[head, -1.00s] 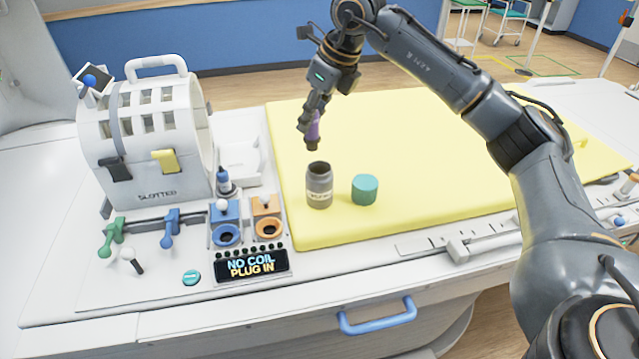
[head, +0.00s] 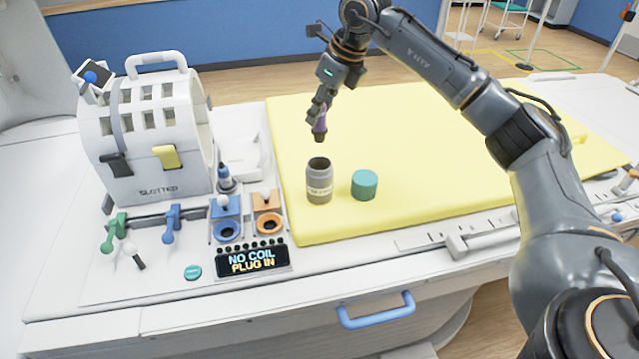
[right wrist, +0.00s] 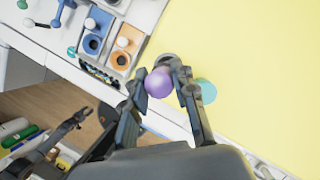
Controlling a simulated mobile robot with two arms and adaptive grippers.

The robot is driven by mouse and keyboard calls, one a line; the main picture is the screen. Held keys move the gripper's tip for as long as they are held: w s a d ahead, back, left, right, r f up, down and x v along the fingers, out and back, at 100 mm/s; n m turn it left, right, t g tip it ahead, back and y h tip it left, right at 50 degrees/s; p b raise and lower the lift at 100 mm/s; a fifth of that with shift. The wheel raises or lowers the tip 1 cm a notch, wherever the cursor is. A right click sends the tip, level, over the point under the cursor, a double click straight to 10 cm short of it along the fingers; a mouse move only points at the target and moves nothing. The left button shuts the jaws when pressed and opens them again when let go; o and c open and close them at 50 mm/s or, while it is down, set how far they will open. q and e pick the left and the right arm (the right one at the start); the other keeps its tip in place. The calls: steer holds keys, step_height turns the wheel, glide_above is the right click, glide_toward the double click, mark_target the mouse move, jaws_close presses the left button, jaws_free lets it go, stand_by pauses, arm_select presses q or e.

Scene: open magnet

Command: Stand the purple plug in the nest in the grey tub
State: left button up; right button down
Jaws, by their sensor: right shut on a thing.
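My right gripper (head: 318,113) is shut on the purple plug (head: 320,124), whose dark end points down. The plug is above the grey tub (head: 319,183) and apart from it in the head view. The tub stands upright and open on the yellow pad; its dark mouth hides the nest inside. In the right wrist view the plug shows as a purple ball (right wrist: 158,83) between the fingers, partly covering the tub's rim (right wrist: 167,60). My left gripper (right wrist: 72,122) seems to show at the lower left of that view; its jaw state is unclear.
A teal lid (head: 364,185) lies just right of the tub on the yellow pad (head: 440,150). Left of the pad are blue and orange sockets (head: 268,226), a display (head: 252,260) reading "NO COIL PLUG IN" and a white slotted coil (head: 150,135). The pad's right side is clear.

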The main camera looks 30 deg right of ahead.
mark_target(321, 140)
steer(key=shift+f+b, duration=2.5)
steer(key=shift+f, duration=1.8)
steer(key=shift+f+b, duration=0.85)
steer(key=shift+f, duration=0.5)
steer(key=shift+s+f, duration=0.15)
steer(key=shift+f, duration=0.25)
steer(key=shift+s+a+f+b, duration=0.1)
steer(key=shift+s+f+b, duration=0.1)
steer(key=shift+f+b, duration=0.2)
steer(key=c, duration=1)
jaws_free()
steer(key=shift+w+f, duration=0.1)
steer(key=shift+w, duration=0.1)
